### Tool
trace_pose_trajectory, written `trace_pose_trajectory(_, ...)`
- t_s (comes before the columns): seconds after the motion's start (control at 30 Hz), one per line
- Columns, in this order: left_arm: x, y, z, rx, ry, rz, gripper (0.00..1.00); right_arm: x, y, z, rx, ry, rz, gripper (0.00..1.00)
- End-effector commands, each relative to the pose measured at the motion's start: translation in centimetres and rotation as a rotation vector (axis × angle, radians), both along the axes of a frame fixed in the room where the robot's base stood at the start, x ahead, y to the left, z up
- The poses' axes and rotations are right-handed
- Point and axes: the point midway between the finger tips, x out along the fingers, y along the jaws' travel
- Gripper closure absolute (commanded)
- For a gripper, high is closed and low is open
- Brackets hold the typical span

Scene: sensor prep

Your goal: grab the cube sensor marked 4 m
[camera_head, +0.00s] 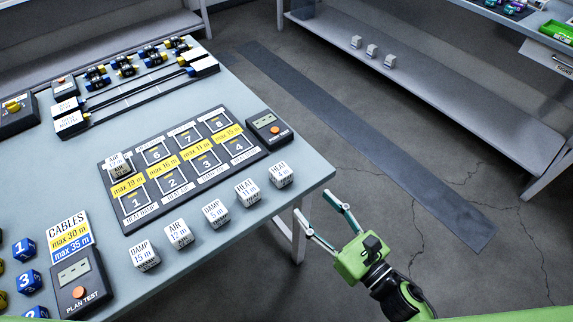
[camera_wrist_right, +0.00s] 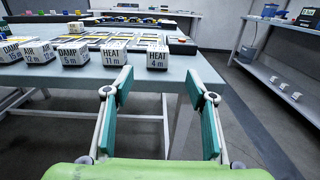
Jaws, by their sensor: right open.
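The white cube sensor marked HEAT 4 m (camera_head: 282,176) sits on the table near its right corner, at the right end of a row of similar cubes. In the right wrist view the same cube (camera_wrist_right: 157,58) shows its label, ahead and between the lines of the fingers. My right gripper (camera_head: 313,203) is open and empty, just off the table edge and apart from the cube. It also shows in the wrist view (camera_wrist_right: 158,86). The HEAT 11 m cube (camera_head: 247,192) stands close to its left. My left gripper is not in view.
Other cubes in the row include DAMP 5 m (camera_head: 216,213), AIR 12 m (camera_head: 179,234) and DAMP 15 m (camera_head: 145,256). Behind them lies a numbered board (camera_head: 109,200) with an AIR cube on it. A test box (camera_head: 269,129) stands behind the 4 m cube. Floor right of the table is clear.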

Motion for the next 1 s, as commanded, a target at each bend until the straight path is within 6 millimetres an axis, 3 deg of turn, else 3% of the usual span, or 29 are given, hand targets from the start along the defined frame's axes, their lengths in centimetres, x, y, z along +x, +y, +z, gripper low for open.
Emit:
trace_pose_trajectory(0.4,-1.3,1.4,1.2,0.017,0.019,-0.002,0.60,5.6,4.0,0.5,-0.008,-0.014,0.003,0.49)
trace_pose_trajectory(0.67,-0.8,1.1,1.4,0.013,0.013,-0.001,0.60,7.2,5.2,0.4,-0.007,-0.011,0.003,0.49)
trace_pose_trajectory(1.0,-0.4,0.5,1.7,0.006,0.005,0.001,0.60,10.9,7.7,0.5,-0.007,-0.012,0.003,0.49)
